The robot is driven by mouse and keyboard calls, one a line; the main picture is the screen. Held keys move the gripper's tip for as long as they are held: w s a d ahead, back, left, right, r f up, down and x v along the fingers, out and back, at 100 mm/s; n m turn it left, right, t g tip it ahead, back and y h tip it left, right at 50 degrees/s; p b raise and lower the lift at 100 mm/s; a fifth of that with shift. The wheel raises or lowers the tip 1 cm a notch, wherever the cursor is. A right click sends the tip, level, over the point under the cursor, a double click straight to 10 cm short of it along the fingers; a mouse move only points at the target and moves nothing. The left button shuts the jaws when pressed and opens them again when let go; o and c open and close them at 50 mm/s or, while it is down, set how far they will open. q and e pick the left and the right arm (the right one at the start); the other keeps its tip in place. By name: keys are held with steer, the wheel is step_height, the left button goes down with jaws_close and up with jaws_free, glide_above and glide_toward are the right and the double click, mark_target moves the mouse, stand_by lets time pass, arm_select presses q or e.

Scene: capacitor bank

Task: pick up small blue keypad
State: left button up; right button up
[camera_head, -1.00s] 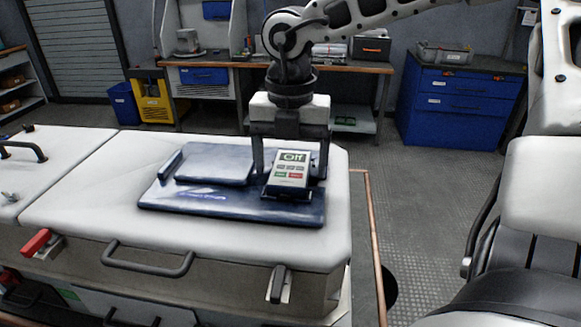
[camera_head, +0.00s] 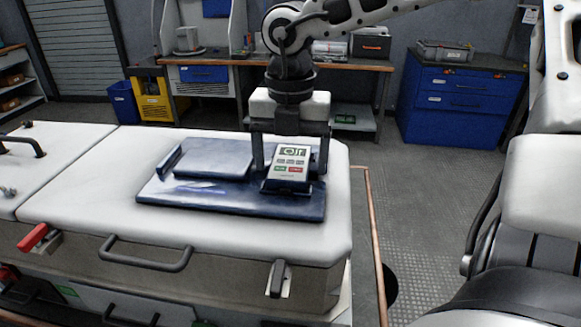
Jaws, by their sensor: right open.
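The small keypad (camera_head: 289,167) has a light face with a green display and green and red buttons. It sits tilted in a dark blue holder at the right end of a blue tray (camera_head: 230,203). My right gripper (camera_head: 291,165) points down over it, open, with one finger on each side of the keypad. Whether the fingers touch it cannot be told. My left gripper does not show.
The tray lies on a white cabinet top (camera_head: 90,205). A flat blue-grey pad (camera_head: 213,160) lies on the tray's left part. A black handle (camera_head: 145,256) and a red latch (camera_head: 33,237) are on the cabinet front. Blue drawers (camera_head: 462,105) stand behind on the right.

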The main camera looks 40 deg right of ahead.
mark_target(290, 161)
stand_by(0.5)
steer(key=c, duration=1.1)
steer(key=shift+r, duration=0.1)
steer(key=shift+r+p, duration=0.4)
steer(key=shift+p, duration=0.3)
step_height(290, 161, up, 3)
steer(key=shift+f+b, duration=0.1)
steer(key=shift+b, duration=0.25)
steer(key=w+a+r, duration=0.1)
steer(key=a+r, duration=0.2)
steer(key=a, duration=0.1)
steer(key=w+a+r, duration=0.2)
steer(key=a+r, duration=0.1)
steer(key=a, duration=0.2)
steer(key=w+a+r+b, duration=0.1)
steer(key=a+r, duration=0.2)
steer(key=a, duration=0.1)
steer(key=shift+w+a+r, duration=0.15)
steer(key=shift+r, duration=0.15)
